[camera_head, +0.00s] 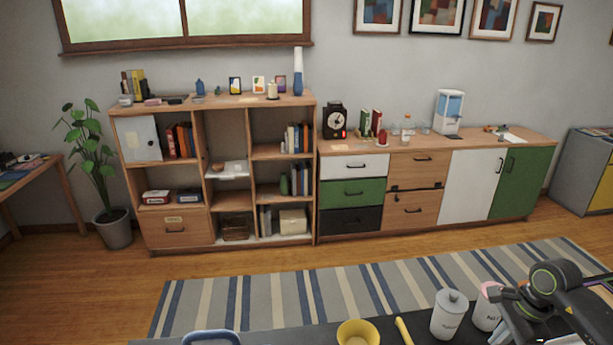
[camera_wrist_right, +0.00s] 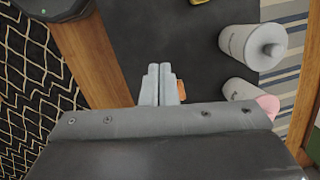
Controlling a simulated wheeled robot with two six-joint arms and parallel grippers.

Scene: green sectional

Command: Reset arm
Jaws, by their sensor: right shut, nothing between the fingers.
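My right gripper (camera_wrist_right: 159,68) is shut and empty in the right wrist view, its two grey fingers side by side over a dark tabletop (camera_wrist_right: 190,45). A small orange piece (camera_wrist_right: 181,90) shows beside the right finger; I cannot tell what it is. In the head view my right arm (camera_head: 548,290) comes in at the lower right, close to a white lidded canister (camera_head: 447,316) and a pink-lidded canister (camera_head: 487,308). My left arm and left gripper are not in view.
A yellow cup (camera_head: 357,333), a yellow stick-like object (camera_head: 403,331) and a blue handle-like loop (camera_head: 210,338) are at the bottom edge. Beyond lies a striped rug (camera_head: 330,290) with clear floor. A shelf (camera_head: 201,140) and a cabinet (camera_head: 470,175) line the wall.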

